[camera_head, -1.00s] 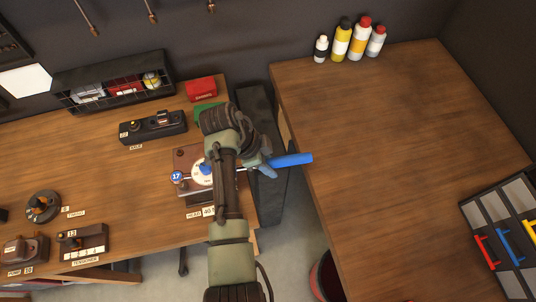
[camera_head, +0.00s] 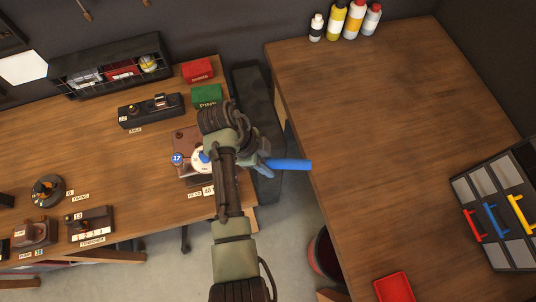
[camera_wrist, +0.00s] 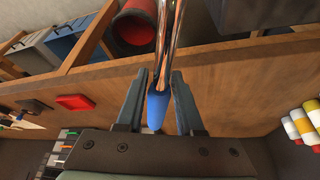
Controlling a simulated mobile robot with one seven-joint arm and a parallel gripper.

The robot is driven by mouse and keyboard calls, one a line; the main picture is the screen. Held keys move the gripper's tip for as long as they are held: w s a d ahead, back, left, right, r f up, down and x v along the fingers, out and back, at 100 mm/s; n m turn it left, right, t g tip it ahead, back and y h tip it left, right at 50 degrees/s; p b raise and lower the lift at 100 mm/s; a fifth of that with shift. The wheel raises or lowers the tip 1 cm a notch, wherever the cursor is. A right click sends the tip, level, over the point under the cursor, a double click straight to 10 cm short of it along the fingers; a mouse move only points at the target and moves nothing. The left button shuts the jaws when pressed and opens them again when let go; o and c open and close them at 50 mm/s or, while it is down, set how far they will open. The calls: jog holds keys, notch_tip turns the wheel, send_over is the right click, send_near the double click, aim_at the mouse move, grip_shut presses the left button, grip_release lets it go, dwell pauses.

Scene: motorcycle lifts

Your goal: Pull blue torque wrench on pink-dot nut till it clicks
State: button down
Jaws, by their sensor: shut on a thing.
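The blue torque wrench handle (camera_head: 290,165) sticks out to the right of my gripper (camera_head: 264,164), over the gap between the two benches. In the wrist view the blue handle (camera_wrist: 157,110) lies between the two fingers of my gripper (camera_wrist: 162,78), and a shiny shaft runs away from it. My gripper is shut on the wrench. The fixture marked HEAD (camera_head: 184,141), with a white disc (camera_head: 198,162) and a blue 17 tag (camera_head: 177,159), sits at the left bench's right end. My arm hides the wrench head, and I cannot make out the pink-dot nut.
The right bench (camera_head: 350,110) is mostly clear, with bottles (camera_head: 354,18) at the back and a red tray (camera_head: 394,287) at the front. A green box (camera_head: 206,95) and a red box (camera_head: 197,71) stand behind the fixture. A dark bin (camera_head: 324,255) stands on the floor.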

jog(key=shift+s+a+m+g+p, duration=0.2)
jog(key=shift+s+m+p, duration=0.25)
jog(key=shift+s, duration=0.6)
jog(key=shift+s+a+m+g+p, duration=0.15)
jog(key=shift+s+m+p, duration=0.3)
jog(key=shift+s, duration=0.6)
jog(key=s+m, duration=0.1)
jog(key=s+a+m+p, duration=0.1)
jog(key=s, duration=0.1)
jog(key=shift+g, duration=0.35)
